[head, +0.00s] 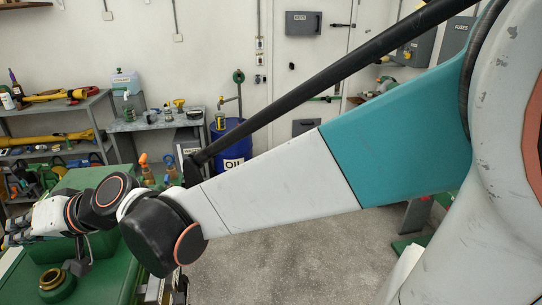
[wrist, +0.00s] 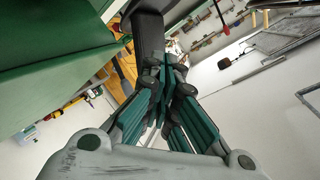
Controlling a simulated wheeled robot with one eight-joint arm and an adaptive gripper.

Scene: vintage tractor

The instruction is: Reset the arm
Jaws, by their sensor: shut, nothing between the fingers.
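My arm reaches across the head view from the right, with its wrist end at the far left above a green surface (head: 105,270). My gripper (wrist: 168,75) shows in the wrist view with its teal and dark fingers drawn together and nothing between them. A green panel (wrist: 60,40) lies to the upper left of the fingers in the wrist view.
A green and brass ring-shaped part (head: 57,285) sits on the green surface below my wrist. A grey shelf (head: 60,150) with tools, a small workbench (head: 150,122) and a blue oil drum (head: 232,150) stand along the back wall. The grey floor (head: 300,260) below my arm is clear.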

